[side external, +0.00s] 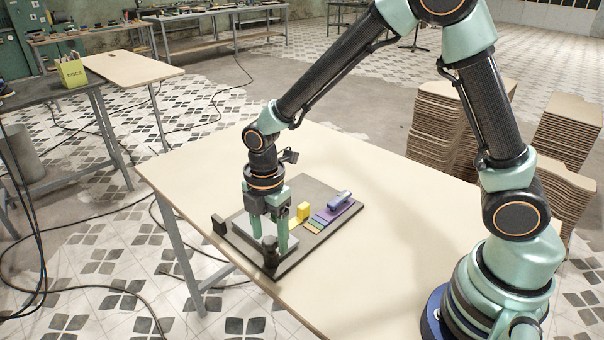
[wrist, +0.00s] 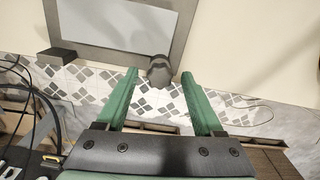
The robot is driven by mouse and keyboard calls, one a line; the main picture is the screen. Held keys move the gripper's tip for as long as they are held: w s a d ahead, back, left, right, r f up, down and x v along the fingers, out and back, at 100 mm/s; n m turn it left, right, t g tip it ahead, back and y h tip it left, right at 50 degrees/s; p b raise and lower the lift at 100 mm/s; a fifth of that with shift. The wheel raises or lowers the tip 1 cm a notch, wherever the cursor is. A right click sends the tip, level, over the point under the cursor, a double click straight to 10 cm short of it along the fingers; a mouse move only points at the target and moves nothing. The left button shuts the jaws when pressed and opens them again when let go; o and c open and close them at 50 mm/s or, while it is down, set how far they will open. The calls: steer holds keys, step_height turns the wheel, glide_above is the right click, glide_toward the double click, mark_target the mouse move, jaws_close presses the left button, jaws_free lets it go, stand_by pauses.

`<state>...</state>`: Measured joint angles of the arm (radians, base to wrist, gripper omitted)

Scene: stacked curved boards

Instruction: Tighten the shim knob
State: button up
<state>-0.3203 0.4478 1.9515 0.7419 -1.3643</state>
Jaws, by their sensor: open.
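A dark rounded knob (side external: 270,257), which looks like the shim knob, stands at the near corner of a dark grey board (side external: 285,265) on the table. In the wrist view the knob (wrist: 160,70) shows between my two green fingertips, with a visible gap on each side. My gripper (side external: 276,243) points down over the board's near end, open and empty. In the wrist view my gripper (wrist: 158,77) has its fingers spread wide. The fingers partly hide the pale plate (side external: 250,228) on the board. I cannot tell how tight the knob is.
A black block (side external: 218,224) stands at the board's left edge. A yellow block (side external: 303,211), coloured strips (side external: 328,215) and a blue-purple piece (side external: 339,199) lie on its right part. The pale table (side external: 370,240) is clear to the right. The table edge is close to the knob.

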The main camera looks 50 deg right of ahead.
jaws_close()
steer(key=shift+m, duration=0.4)
steer(key=m, duration=0.6)
steer(key=shift+r, duration=0.1)
steer(key=m, duration=0.6)
steer(key=shift+a+m, duration=0.1)
steer(key=shift+m, duration=0.2)
steer(key=m, duration=1.2)
steer(key=shift+w+m, duration=0.1)
steer(key=shift+m, duration=0.2)
